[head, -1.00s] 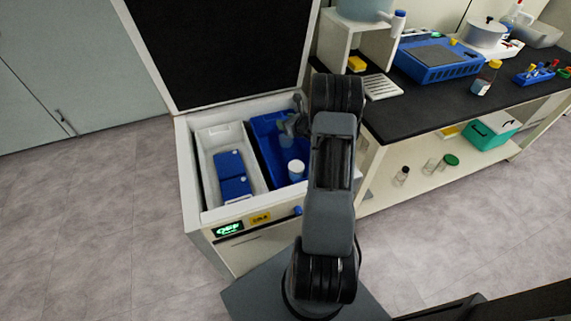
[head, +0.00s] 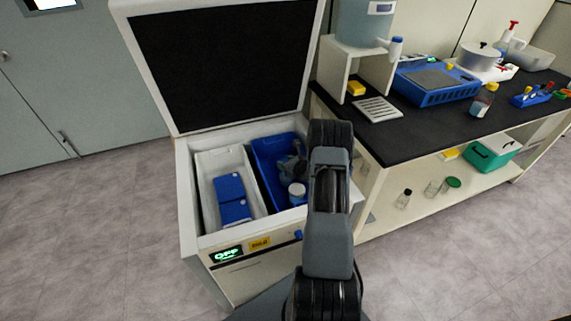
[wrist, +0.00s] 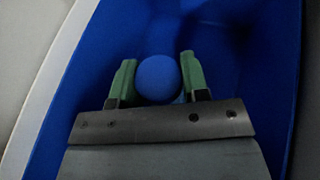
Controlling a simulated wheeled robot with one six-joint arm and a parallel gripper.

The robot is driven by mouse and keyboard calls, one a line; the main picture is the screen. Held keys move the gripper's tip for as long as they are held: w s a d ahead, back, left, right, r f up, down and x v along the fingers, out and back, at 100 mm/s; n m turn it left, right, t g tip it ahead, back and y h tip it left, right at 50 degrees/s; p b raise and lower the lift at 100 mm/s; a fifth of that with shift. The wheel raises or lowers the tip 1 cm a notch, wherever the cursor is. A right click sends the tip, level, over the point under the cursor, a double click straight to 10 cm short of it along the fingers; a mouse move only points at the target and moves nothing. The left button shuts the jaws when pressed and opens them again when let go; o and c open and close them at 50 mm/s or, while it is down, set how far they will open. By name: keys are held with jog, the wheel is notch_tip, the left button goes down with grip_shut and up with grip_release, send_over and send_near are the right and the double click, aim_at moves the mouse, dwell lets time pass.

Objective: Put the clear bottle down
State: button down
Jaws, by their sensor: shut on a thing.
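My gripper (wrist: 158,82) is shut on a bottle with a round blue cap (wrist: 158,76), the cap sitting between the green fingers. The wrist view looks down on the cap, which hides nearly all of the bottle's body, so I cannot tell how clear it is. In the head view my gripper (head: 290,168) is down inside the blue bin (head: 262,163), at the right of the open chest. The held bottle cannot be made out there, and I cannot tell whether it touches the bin floor.
A white-topped jar (head: 297,190) stands at the bin's near end, close to my arm. The chest lid (head: 220,60) stands open. A black-topped bench (head: 420,130) borders the right.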

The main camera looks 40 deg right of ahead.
jog(key=c, duration=0.6)
grip_release()
jog(key=v, duration=1.1)
jog(key=s+a+r+n+g+y, duration=0.1)
jog(key=a+r+n+g+y, duration=0.25)
jog(key=a+r+n, duration=0.6)
jog(key=s+a+r+n+g+y, duration=0.1)
jog(key=a+r+n+g+y, duration=0.25)
jog(key=a+n, duration=0.6)
jog(key=shift+s+a+r+n+g+h+p, duration=0.15)
jog(key=shift+s+a+r+n+g+h, duration=0.4)
jog(key=shift+s+a+r+n+h, duration=1.45)
jog(key=shift+s+a+r+n+g+h+p, duration=0.15)
jog(key=shift+s+a+r+n+g+h, duration=0.6)
jog(key=shift+s+n, duration=2.25)
jog(key=shift+s+a+r+n+g+h+p, duration=0.15)
jog(key=shift+s+a+r+n+g+h, duration=0.15)
jog(key=shift+s+a+r+n+h, duration=1.75)
